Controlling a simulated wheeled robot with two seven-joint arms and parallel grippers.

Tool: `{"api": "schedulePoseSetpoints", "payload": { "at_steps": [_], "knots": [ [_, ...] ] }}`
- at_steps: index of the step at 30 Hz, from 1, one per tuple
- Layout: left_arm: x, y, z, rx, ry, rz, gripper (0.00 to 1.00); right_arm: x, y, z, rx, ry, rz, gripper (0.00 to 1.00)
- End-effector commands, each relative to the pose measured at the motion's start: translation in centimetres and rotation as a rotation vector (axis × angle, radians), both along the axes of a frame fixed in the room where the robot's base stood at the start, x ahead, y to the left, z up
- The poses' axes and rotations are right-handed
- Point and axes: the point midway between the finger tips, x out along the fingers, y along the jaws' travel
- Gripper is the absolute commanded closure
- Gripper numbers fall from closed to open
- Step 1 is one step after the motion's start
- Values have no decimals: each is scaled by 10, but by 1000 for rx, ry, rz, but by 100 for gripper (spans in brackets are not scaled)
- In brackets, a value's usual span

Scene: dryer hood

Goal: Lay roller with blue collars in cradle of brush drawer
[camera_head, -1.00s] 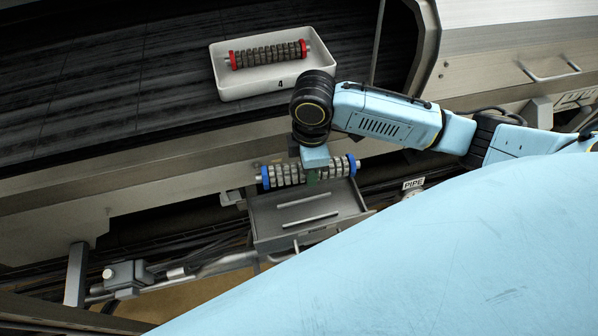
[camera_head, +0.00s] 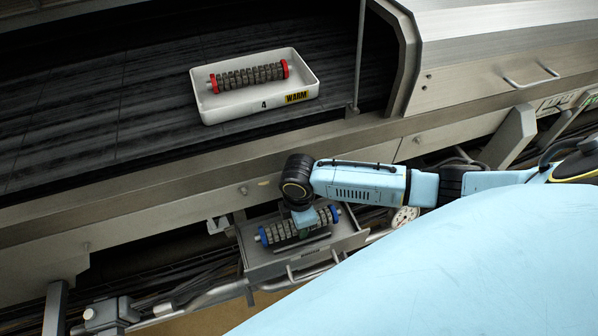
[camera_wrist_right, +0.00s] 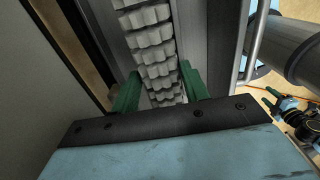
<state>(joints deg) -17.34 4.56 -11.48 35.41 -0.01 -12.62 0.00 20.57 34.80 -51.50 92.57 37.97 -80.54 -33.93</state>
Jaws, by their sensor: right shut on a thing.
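The roller with blue collars (camera_head: 277,233) has grey ribbed segments and a blue collar near each end. My right gripper (camera_head: 303,231) is shut around its middle, from above. The roller is over the open brush drawer (camera_head: 348,237), slanting up to the right. One dark cradle bar (camera_head: 318,243) shows in front of it; whether the roller touches the cradle I cannot tell. In the right wrist view, the green fingers (camera_wrist_right: 157,88) stand either side of the grey roller (camera_wrist_right: 155,55). At that view's lower right a green-fingered gripper, apparently my left (camera_wrist_right: 283,103), shows small; its opening is unclear.
A white tray (camera_head: 215,115) marked 4 and WARM stands on the dark belt (camera_head: 100,110), holding a roller with red collars (camera_head: 248,77). A metal rail (camera_head: 180,172) runs behind the drawer. A round gauge (camera_head: 404,216) and pipes are near the drawer's right side.

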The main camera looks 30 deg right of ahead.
Motion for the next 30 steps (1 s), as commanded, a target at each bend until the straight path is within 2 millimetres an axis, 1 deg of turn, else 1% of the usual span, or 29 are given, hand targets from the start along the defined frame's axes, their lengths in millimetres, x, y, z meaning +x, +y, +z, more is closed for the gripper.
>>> {"api": "schedulePoseSetpoints", "payload": {
  "at_steps": [1, 3, 6, 15, 29, 30],
  "knots": [
    [1, 0, -4, 0, -1, 0, 46, 0, 0, -11, -1, 2, -1, 87],
    [2, 0, -6, 0, -2, 0, 46, 0, 0, -21, 0, 1, -1, 87],
    [3, 0, -8, 0, -4, 0, 46, 0, 0, -29, 1, 1, -1, 87],
    [4, 0, -7, 0, -6, 0, 46, 0, 0, -29, 1, 0, 0, 87],
    [4, 0, -11, -1, -7, 0, 46, -4, 1, -46, 0, 8, 0, 87],
    [4, 0, -11, 0, -6, 0, 46, -5, 1, -46, 0, 9, 0, 52]
  ]
}}
